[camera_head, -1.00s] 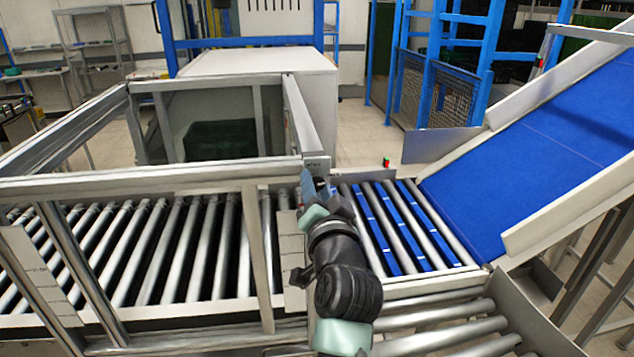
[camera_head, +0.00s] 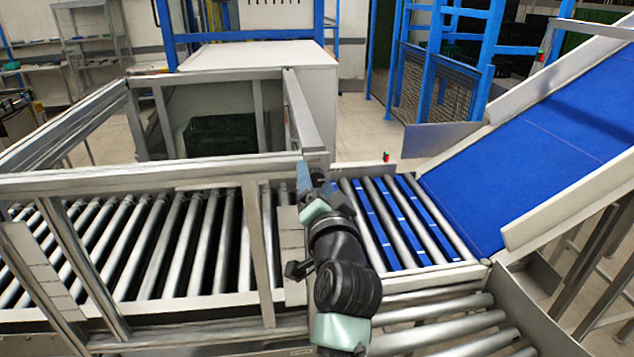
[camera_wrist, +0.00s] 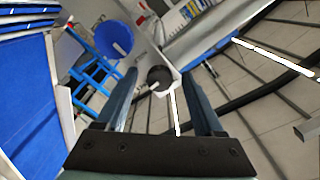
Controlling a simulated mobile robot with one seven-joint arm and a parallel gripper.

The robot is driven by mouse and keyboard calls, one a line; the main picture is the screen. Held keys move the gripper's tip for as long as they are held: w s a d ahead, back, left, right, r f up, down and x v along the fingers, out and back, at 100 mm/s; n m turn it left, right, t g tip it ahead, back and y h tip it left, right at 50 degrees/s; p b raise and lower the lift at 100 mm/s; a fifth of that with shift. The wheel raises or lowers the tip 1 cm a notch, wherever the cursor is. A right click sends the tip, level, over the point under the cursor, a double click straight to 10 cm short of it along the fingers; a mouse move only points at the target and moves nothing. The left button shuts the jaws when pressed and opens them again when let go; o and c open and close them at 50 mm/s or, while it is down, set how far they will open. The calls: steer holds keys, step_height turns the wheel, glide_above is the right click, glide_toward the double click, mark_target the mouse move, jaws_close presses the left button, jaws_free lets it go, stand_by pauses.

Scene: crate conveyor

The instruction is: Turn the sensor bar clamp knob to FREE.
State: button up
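In the wrist view a dark round knob (camera_wrist: 160,78) sits on a pale bracket (camera_wrist: 163,60), between the tips of my two fingers. A small white mark shows on it, but I cannot read any label or tell its setting. My gripper (camera_wrist: 159,86) is open, one finger on each side of the knob in the picture. I cannot tell whether the fingers touch it. In the head view my gripper (camera_head: 306,180) is at the corner of the metal frame (camera_head: 306,140), largely hidden by my wrist, and the knob does not show.
A blue round part (camera_wrist: 113,38) is left of the knob in the wrist view. The roller conveyor (camera_head: 190,245) runs below the metal frame. Rollers with blue strips (camera_head: 405,225) lead to an inclined blue belt (camera_head: 530,150) at right. A dark crate (camera_head: 220,135) stands behind the frame.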

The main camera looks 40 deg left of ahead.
steer(key=b+v, duration=0.4)
steer(key=v, duration=0.9)
steer(key=shift+b, duration=0.3)
steer(key=w+d+r+t+h, duration=0.2)
steer(key=d+r+t+h, duration=0.3)
steer(key=d+r+t, duration=0.8)
steer(key=s+d+r+t+h, duration=0.1)
steer(key=s+d+r+h, duration=0.2)
steer(key=d+r, duration=0.3)
steer(key=s+d+r+t+h, duration=0.1)
steer(key=s+d+r+h, duration=0.3)
steer(key=r, duration=0.5)
steer(key=shift+s+d+m+t+h, duration=0.25)
steer(key=shift+d+m+t+h, duration=0.15)
steer(key=shift+d+h, duration=0.65)
steer(key=shift+d+r, duration=0.1)
steer(key=shift+c, duration=0.3)
